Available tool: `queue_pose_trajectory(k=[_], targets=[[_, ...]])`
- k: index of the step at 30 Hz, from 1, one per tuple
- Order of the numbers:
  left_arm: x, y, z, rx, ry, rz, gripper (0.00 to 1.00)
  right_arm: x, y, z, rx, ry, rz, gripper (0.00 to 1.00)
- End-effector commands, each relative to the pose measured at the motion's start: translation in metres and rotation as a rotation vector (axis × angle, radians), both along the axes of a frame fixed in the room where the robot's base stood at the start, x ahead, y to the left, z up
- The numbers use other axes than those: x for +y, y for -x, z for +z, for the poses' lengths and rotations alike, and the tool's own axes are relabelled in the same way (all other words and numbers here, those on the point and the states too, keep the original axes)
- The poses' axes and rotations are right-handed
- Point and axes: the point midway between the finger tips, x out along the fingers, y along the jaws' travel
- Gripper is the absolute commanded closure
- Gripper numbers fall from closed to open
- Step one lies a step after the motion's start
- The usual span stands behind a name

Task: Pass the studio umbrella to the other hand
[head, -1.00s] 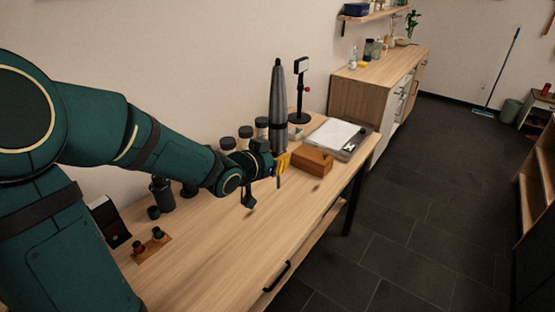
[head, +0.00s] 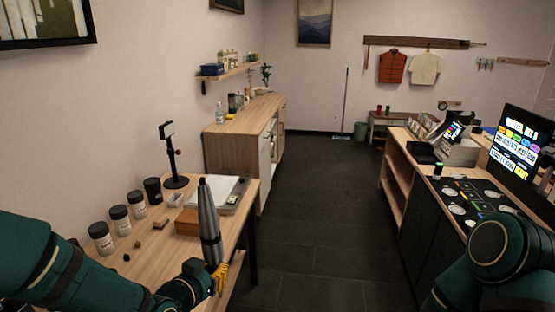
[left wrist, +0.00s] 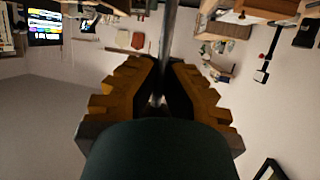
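The studio umbrella (head: 209,222) is a folded, grey, tapered shape, standing nearly upright with its point up. My left gripper (head: 217,276) has yellow fingers and is closed around its lower part, near the table's front edge. In the left wrist view the umbrella's thin grey shaft (left wrist: 169,40) runs between the two ridged yellow fingers (left wrist: 160,98), which are shut on it. My right arm shows at the lower right of the head view, but its gripper is out of the picture.
A counter with a screen (head: 518,152) stands at the right. Open dark floor (head: 325,220) lies between.

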Motion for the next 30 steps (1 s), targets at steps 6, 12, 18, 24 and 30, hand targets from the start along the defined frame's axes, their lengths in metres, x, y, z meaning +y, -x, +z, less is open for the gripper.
queue_pose_trajectory(k=[6,12,18,24,30], targets=[[-0.008,0.0,-0.003,-0.001,0.0,-0.023,1.0,0.0,0.0,0.0,0.0,0.0,0.0,0.53],[-0.04,-0.005,-0.01,0.0,0.0,-0.165,1.0,0.0,0.0,0.0,0.0,0.0,0.0,0.53],[-0.091,-0.012,-0.021,0.001,0.004,-0.386,1.0,0.0,0.0,0.0,0.0,0.0,0.0,0.53],[-0.132,-0.018,-0.029,0.0,0.005,-0.567,1.0,0.0,0.0,0.0,0.0,0.0,0.0,0.53],[-0.154,-0.02,-0.034,0.001,0.006,-0.66,1.0,0.0,0.0,0.0,0.0,0.0,0.0,0.44]])
